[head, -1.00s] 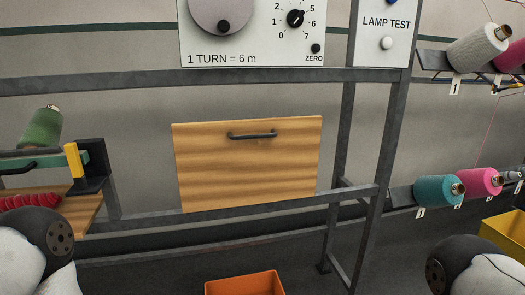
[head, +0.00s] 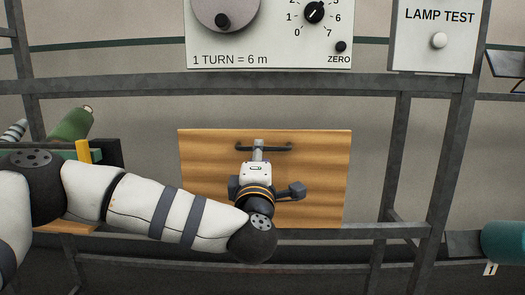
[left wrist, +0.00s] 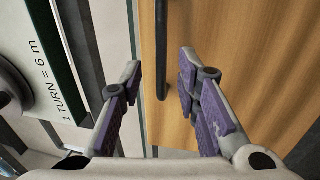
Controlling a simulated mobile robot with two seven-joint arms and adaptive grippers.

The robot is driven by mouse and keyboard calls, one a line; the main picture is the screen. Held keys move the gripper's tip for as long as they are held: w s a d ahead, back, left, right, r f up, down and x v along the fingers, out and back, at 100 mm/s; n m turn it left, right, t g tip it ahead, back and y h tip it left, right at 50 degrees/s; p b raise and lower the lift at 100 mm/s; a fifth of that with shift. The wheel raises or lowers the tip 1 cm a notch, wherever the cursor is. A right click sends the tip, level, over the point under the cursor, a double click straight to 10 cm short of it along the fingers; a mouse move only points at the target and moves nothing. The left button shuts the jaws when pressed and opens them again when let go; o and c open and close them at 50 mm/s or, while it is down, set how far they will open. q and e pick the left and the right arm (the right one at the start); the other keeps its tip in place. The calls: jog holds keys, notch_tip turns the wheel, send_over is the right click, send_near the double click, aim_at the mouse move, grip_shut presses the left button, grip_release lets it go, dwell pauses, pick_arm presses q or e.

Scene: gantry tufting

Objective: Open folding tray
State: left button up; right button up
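The folding tray (head: 325,165) is a wooden panel standing upright, folded flat against the grey metal frame. A dark bar handle (head: 280,149) runs across its upper part. My left gripper (head: 257,146) is in front of the panel at the handle. In the left wrist view, its two purple-padded fingers (left wrist: 161,62) are apart, one on each side of the handle (left wrist: 162,45), with gaps showing. The wood (left wrist: 225,45) of the tray fills the right of that view. My left forearm and wrist hide the panel's lower middle. My right gripper is out of view.
A panel with a dial and "1 TURN = 6 m" (head: 275,45) is above the tray, and a LAMP TEST box (head: 433,35) is at upper right. Frame posts and rails (head: 395,160) surround the tray. A green cone (head: 72,122) is left, a teal one (head: 505,242) lower right.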

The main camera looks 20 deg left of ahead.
pick_arm(q)
jog(key=x, duration=0.4)
jog(key=shift+w+f, duration=0.1)
jog(key=shift+w, duration=0.05)
grip_shut()
